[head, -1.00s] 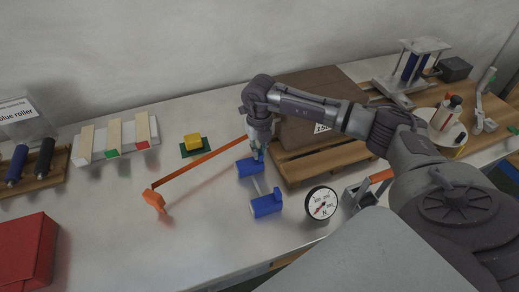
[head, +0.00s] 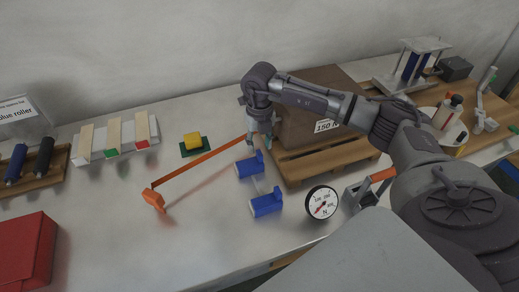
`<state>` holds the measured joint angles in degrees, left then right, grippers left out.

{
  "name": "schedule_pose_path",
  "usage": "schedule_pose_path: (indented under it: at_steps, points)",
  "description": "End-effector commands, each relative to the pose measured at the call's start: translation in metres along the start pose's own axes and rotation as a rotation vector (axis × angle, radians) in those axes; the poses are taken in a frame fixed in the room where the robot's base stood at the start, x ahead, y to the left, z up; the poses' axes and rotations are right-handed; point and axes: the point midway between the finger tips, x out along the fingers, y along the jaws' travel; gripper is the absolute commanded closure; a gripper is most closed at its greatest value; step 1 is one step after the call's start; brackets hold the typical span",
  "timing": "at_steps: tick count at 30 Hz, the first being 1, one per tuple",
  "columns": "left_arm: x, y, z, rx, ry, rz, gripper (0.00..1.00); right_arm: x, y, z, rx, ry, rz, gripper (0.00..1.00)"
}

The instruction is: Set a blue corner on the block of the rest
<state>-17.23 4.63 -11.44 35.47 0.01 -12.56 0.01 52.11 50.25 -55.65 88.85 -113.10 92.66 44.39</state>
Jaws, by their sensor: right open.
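Two blue corner-shaped pieces lie on the grey table in the middle of the head view. The far blue corner (head: 249,167) has a raised part at its right side. The near blue corner (head: 266,205) looks alike, and a thin pale bar shows between the two. A yellow block (head: 193,140) sits on a green plate (head: 187,152) further left; I cannot tell which block is the rest's. My right gripper (head: 262,143) is open, pointing down just above and behind the far blue corner, apparently apart from it. My left gripper is not in view.
A cardboard box (head: 300,130) on a wooden pallet (head: 325,158) stands close at right. A round dial (head: 321,203) stands in front.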

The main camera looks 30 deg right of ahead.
Motion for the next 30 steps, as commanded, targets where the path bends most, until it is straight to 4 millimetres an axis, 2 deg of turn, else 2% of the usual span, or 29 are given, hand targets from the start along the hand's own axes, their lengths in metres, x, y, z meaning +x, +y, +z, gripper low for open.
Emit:
schedule_pose_path:
  at_steps: [1, 6, 12, 17, 30]
  points:
    - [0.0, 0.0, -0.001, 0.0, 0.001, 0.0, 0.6, -0.013, 0.0, 0.001, 0.0, -0.005, 0.002, 0.57]
    - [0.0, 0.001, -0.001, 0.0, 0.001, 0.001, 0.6, -0.05, 0.001, 0.001, 0.0, -0.004, 0.002, 0.57]
    - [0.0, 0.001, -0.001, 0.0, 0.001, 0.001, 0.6, -0.077, 0.0, 0.0, 0.0, -0.001, 0.0, 0.57]
    - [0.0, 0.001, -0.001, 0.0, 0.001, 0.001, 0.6, -0.086, 0.0, 0.0, 0.0, -0.001, 0.0, 0.57]
    - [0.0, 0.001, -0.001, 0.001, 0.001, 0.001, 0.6, -0.086, 0.0, 0.0, 0.001, 0.0, 0.0, 0.57]
